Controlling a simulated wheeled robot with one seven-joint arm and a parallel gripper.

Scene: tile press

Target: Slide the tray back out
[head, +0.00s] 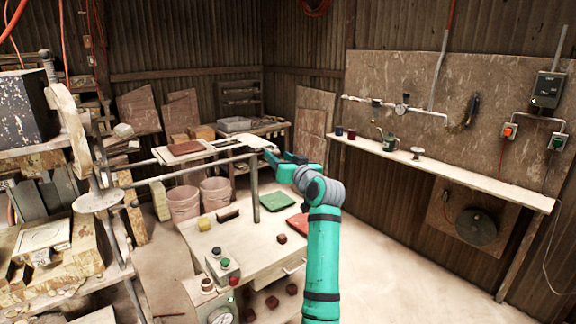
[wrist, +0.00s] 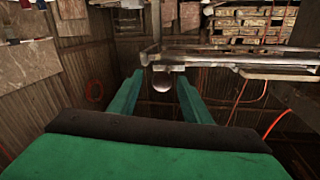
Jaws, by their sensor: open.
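My gripper (head: 272,156) is open at the outer end of a pair of long metal rails (head: 215,162). In the wrist view a round knob (wrist: 163,82) sits between the tips of my gripper (wrist: 161,80), with a gap on both sides. The knob hangs under a metal crosspiece (wrist: 165,58) at the end of the rail frame (wrist: 215,58). The rails lead left to the press (head: 98,198) in the head view. A flat plate (wrist: 285,75), perhaps part of the tray, shows at the right in the wrist view. I cannot clearly tell the tray from the frame.
Below the rails stands a table (head: 190,237) with a control box (head: 222,265), a green tile (head: 275,201) and several small blocks. Two pink buckets (head: 216,192) stand behind it. A wall shelf (head: 450,182) runs along the right. The floor (head: 400,255) below it is clear.

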